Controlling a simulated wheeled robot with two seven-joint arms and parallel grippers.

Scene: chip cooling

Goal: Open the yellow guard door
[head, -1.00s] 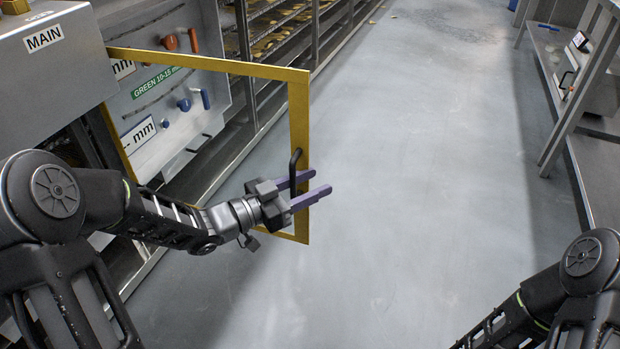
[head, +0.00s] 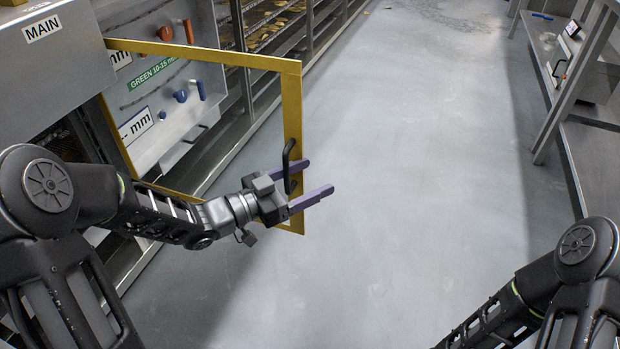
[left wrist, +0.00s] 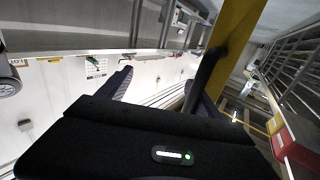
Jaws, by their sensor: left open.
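The yellow guard door (head: 291,105) is an open rectangular frame. It stands swung out from the grey machine at the left, with its free edge over the floor. Its black bar handle (head: 288,160) is on that free edge. My left gripper (head: 320,174) is open, with its purple fingers spread around the handle. In the left wrist view the handle (left wrist: 207,72) rises between the fingers, nearer the right one, below the yellow frame (left wrist: 236,28). Whether a finger touches the handle I cannot tell. My right arm shows at the lower right; its gripper is out of view.
The grey machine (head: 70,75) marked MAIN stands at the left. Racks with trays (head: 265,25) line the back. A metal bench (head: 595,150) stands at the right. The middle floor is clear.

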